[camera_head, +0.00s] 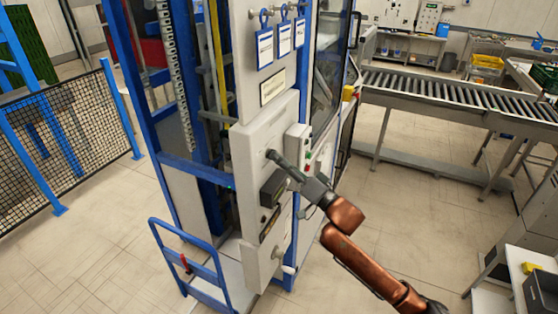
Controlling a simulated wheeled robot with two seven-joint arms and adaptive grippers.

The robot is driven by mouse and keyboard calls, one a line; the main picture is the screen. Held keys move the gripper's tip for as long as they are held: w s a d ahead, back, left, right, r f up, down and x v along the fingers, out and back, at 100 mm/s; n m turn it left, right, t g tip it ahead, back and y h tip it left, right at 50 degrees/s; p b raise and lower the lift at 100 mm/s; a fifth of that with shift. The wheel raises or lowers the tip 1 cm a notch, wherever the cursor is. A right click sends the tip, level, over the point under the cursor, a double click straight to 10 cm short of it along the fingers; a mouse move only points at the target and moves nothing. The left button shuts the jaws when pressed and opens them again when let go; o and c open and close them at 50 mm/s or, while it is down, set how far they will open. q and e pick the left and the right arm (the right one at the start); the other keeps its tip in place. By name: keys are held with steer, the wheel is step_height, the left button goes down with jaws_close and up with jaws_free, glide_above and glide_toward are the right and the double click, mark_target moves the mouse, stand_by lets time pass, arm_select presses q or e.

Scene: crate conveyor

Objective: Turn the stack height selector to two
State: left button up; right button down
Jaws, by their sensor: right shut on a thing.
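My right arm reaches in from the lower right, and my right gripper (276,159) is at the upper part of the grey control panel (246,141) on the blue-framed machine. Its fingers are shut on a small dark knob, which is mostly hidden by the fingers; I take this to be the stack height selector. The knob's marks and setting are too small or hidden to read. My left gripper is not in view.
Blue tags (265,48) hang above. A blue cart (193,262) stands at the machine's foot. A roller conveyor (451,91) runs behind right. A mesh fence (65,130) is at left.

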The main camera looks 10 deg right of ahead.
steer(key=n+g+y, duration=0.1)
steer(key=n, duration=0.2)
steer(key=n+y+b, duration=0.1)
steer(key=n+y, duration=0.1)
steer(key=n, duration=0.2)
steer(key=shift+w+d+g+b, duration=0.2)
steer(key=shift+g+b, duration=0.1)
steer(key=shift+g, duration=0.1)
steer(key=n+g+y, duration=0.1)
steer(key=n, duration=0.1)
steer(key=n+g+b, duration=0.1)
steer(key=n, duration=0.2)
steer(key=n+g+y, duration=0.1)
steer(key=n, duration=0.2)
steer(key=shift+w+g+y+b, duration=0.2)
steer(key=shift+g+y+b, duration=0.1)
steer(key=shift+b, duration=0.1)
steer(key=n+g, duration=0.1)
steer(key=n, duration=0.1)
steer(key=n+g+b, duration=0.1)
steer(key=n, duration=0.2)
steer(key=shift+w+d+y, duration=0.1)
steer(key=shift+d+y, duration=0.05)
steer(key=shift+y, duration=0.15)
steer(key=shift+r+n+g+b, duration=0.15)
steer(key=shift+n+g+b, duration=0.15)
steer(key=shift+n+g, duration=1.2)
steer(key=shift+n+t, duration=0.4)
steer(key=shift+n, duration=0.3)
